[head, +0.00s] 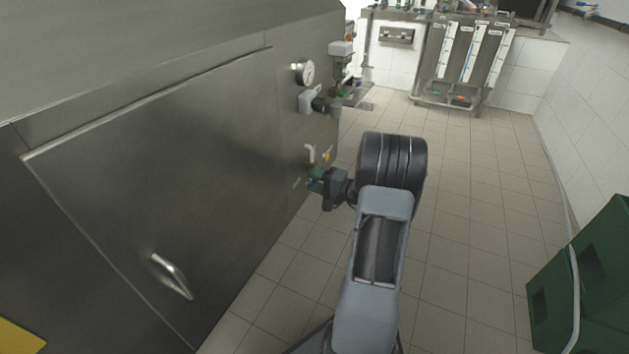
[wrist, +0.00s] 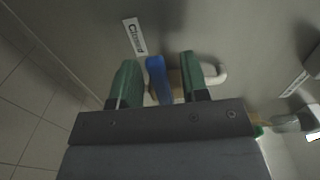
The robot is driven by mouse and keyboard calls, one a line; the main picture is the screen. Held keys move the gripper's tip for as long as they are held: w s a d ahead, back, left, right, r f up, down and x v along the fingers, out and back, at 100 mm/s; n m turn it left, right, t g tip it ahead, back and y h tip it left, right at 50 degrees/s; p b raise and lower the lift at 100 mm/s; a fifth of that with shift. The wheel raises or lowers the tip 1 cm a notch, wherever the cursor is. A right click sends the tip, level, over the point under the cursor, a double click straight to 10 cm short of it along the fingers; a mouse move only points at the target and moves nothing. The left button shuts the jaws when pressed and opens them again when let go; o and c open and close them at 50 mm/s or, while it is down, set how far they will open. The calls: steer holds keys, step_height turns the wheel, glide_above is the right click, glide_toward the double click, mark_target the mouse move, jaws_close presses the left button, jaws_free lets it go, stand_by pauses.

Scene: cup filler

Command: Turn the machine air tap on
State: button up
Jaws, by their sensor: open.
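The air tap shows in the wrist view as a blue lever (wrist: 157,77) on a steel panel, beside a label reading "Closed" (wrist: 134,37). My gripper (wrist: 158,62) is open, with one green finger on each side of the blue lever. A gap shows between the lever and the right finger; the left finger is closer, and I cannot tell whether it touches. The tap's body is largely hidden behind the gripper. In the head view my gripper (head: 316,180) is at the machine's side panel and covers most of the tap.
A white curved pipe (wrist: 215,76) is right beside the right finger. Above it on the machine (head: 200,130) are a pressure gauge (head: 304,72) and a fitting (head: 310,101). A door handle (head: 171,275) sticks out. Green crates (head: 590,275) stand at right; the tiled floor between is clear.

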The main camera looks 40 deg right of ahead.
jaws_close()
stand_by(0.5)
